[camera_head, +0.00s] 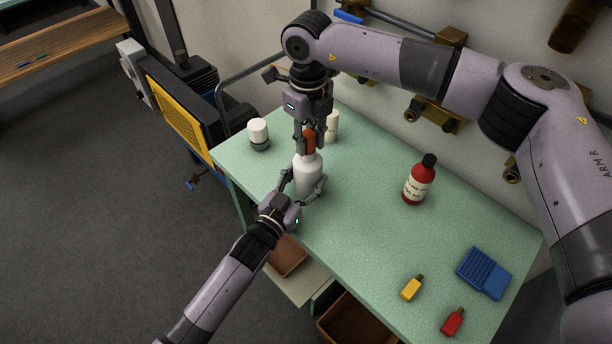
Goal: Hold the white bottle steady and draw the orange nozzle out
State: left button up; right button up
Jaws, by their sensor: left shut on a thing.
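The white bottle (308,177) stands upright near the left part of the green table. My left gripper (305,190) is shut on it from the front, with a finger on each side of its body. The orange nozzle (309,141) is directly above the bottle's neck, upright and in line with it. My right gripper (309,147) points down from above with its fingers beside the nozzle. They partly hide it, and I cannot tell whether they press on it. Whether the nozzle is still seated in the bottle is also unclear.
The table's middle is clear.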

aim_at(308, 133)
grip_shut()
jog(key=shift+r, duration=0.15)
dwell(0.4)
jog(key=shift+r, duration=2.85)
jog(key=shift+c, duration=0.3)
grip_release()
grip_shut()
pick_arm(q)
jog(key=o, duration=1.5)
jog(key=shift+c, duration=0.2)
